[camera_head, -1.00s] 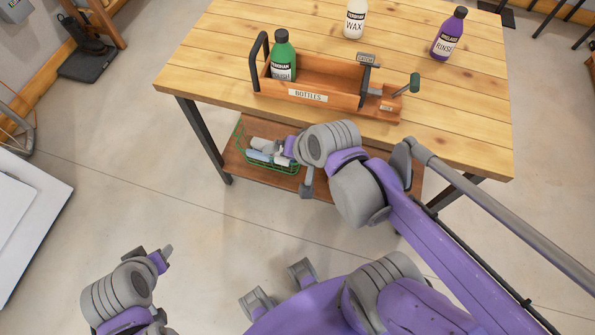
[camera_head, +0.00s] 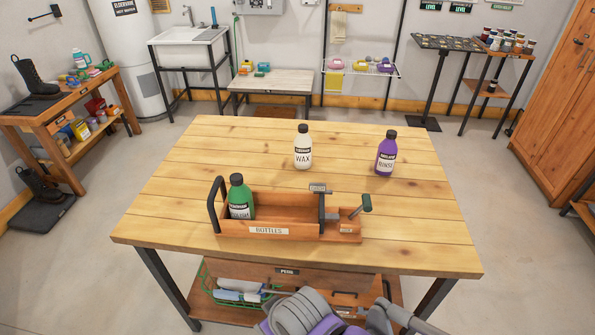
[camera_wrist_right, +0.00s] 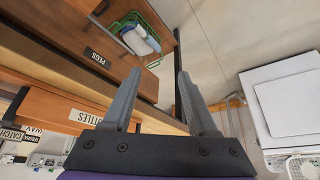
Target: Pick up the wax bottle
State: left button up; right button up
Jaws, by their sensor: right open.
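The wax bottle (camera_head: 303,150), white with a dark cap, stands upright on the wooden table (camera_head: 190,190), behind the wooden bottle caddy (camera_head: 285,233). A purple rinse bottle (camera_head: 385,155) stands upright to its right. A green bottle (camera_head: 240,197) stands in the left part of the caddy. My right gripper (camera_wrist_right: 159,78) is open and empty in the right wrist view, at the table's near side by the pegs drawer (camera_wrist_right: 98,58). It is well apart from the wax bottle. In the head view only part of my arm shows at the bottom. My left gripper is out of view.
A green wire basket (camera_head: 230,288) sits on the lower shelf. A clamp-like tool (camera_head: 362,203) stands at the caddy's right end. The tabletop around the wax bottle is clear. A workbench (camera_head: 62,112) stands at the left and a wooden cabinet (camera_head: 560,110) at the right.

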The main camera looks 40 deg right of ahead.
aim_at(302, 144)
jog(key=z, duration=1.5)
jog(key=l+u, duration=0.35)
jog(key=l, duration=0.4)
